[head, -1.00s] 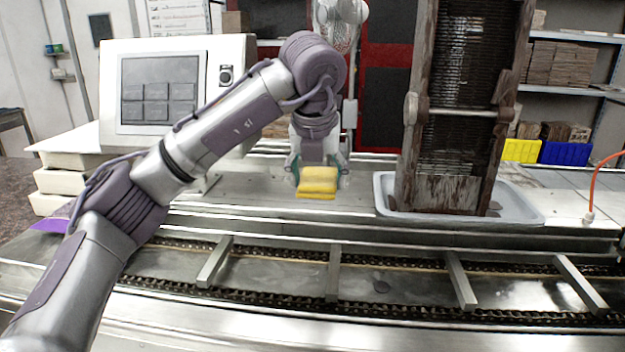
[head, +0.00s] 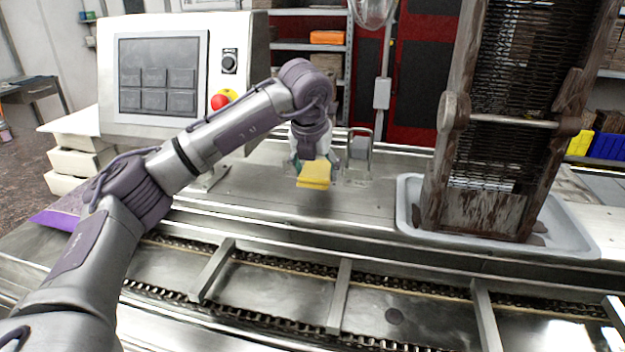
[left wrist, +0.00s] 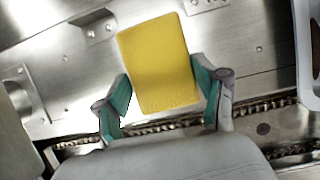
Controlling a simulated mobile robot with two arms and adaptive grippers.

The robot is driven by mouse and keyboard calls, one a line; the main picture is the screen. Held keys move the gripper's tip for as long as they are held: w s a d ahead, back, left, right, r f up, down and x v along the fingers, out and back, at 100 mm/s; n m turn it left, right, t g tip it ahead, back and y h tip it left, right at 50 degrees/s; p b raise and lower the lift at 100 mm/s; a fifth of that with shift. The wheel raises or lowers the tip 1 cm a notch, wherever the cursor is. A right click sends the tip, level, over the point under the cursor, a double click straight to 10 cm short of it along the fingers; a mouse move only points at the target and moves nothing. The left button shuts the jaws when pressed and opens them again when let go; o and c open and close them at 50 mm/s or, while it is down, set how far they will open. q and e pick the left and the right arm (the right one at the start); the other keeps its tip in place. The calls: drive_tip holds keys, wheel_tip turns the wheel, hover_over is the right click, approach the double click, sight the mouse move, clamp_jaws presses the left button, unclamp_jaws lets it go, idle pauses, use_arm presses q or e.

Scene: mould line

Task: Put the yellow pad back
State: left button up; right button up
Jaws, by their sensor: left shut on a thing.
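The yellow pad (head: 314,173) is a flat rectangular block held by my left gripper (head: 313,165) above the steel machine top, in the middle of the head view. In the left wrist view the pad (left wrist: 159,64) lies between the two green-lined fingers of the left gripper (left wrist: 165,92), slightly tilted. Its far part sticks out beyond the fingertips. I cannot tell from these views how high it is above the steel. My right gripper is not in view.
A control panel (head: 160,75) with a red button (head: 221,101) stands behind my left arm. A grey tray (head: 408,205) holds a tall, dirty rack (head: 480,210) at right. A chain conveyor with crossbars (head: 340,295) runs along the front. The steel top (head: 370,200) between is mostly clear.

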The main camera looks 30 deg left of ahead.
sight(312, 198)
use_arm(q)
drive_tip(key=shift+w+a+f, duration=0.15)
drive_tip(key=shift+a+f, duration=0.25)
drive_tip(key=shift+a, duration=0.05)
wheel_tip(312, 198, down, 3)
drive_tip(key=shift+f+p, duration=0.15)
drive_tip(key=shift+p, duration=0.55)
drive_tip(key=shift+f, duration=0.25)
drive_tip(key=o, duration=1.2)
drive_tip(key=shift+f, duration=0.1)
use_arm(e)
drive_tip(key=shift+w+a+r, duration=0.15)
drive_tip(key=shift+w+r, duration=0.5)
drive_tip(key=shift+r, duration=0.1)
